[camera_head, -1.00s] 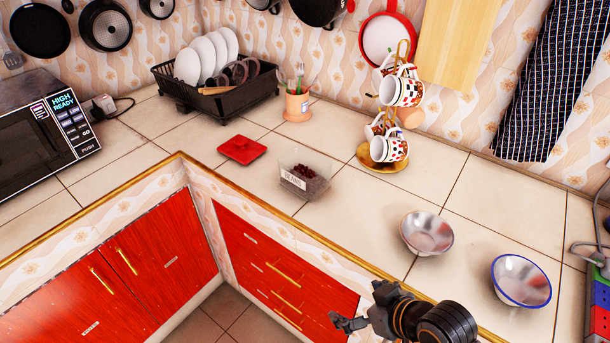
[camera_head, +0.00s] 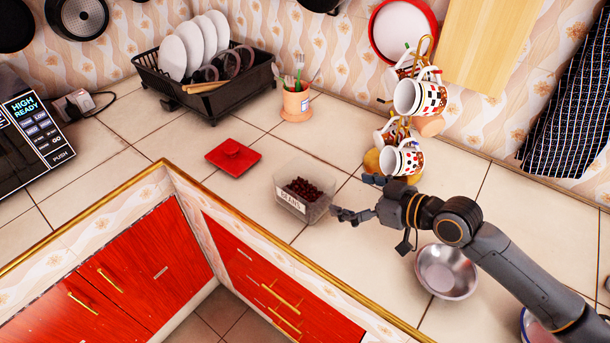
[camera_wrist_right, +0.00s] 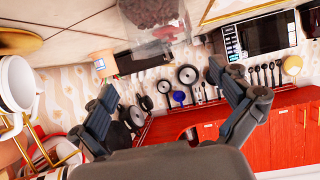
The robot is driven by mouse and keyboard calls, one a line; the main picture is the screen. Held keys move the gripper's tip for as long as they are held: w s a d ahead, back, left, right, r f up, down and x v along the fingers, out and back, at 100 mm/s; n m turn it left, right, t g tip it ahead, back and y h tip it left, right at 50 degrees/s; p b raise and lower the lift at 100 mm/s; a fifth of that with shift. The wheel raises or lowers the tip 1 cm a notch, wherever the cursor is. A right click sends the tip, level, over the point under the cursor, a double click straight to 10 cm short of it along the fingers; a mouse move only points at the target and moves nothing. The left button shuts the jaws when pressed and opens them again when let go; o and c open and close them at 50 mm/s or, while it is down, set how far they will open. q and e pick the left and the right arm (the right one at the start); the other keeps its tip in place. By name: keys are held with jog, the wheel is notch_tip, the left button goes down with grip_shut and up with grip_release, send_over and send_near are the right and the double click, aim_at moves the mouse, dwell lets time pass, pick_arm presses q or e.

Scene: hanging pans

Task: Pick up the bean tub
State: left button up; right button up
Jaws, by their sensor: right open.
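The bean tub (camera_head: 303,196) is a clear square container with dark beans and a "BEANS" label on its front. It stands upright on the tiled counter with its top open. A red lid (camera_head: 233,157) lies flat to its left. My right gripper (camera_head: 356,197) is open and empty just to the right of the tub, its fingers towards it. In the right wrist view the tub (camera_wrist_right: 152,20) shows at the top edge, partly cut off, beyond the two spread fingers (camera_wrist_right: 165,85). I cannot tell whether a finger touches the tub. My left gripper is not in view.
A mug tree with patterned mugs (camera_head: 420,97) stands close behind my right gripper. A metal bowl (camera_head: 447,271) sits below my right arm. A cup of utensils (camera_head: 296,103) and a black dish rack (camera_head: 205,85) stand at the back. The counter left of the lid is clear.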

jog(key=x, duration=0.2)
jog(key=p+x, duration=0.1)
jog(key=x, duration=0.4)
jog(key=shift+a+r, duration=0.3)
jog(key=shift+a, duration=0.2)
jog(key=shift+w+a+f, duration=0.15)
jog(key=shift+w+a+p, duration=0.75)
jog(key=shift+a+p, duration=0.25)
jog(key=shift+x, duration=1.15)
jog(key=shift+w+a+f, duration=0.1)
jog(key=shift+a+f, duration=0.05)
jog(key=shift+f, duration=0.15)
jog(key=shift+c, duration=0.2)
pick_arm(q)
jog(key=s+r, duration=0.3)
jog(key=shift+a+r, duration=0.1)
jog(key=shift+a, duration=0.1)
pick_arm(e)
jog(key=c, duration=1.4)
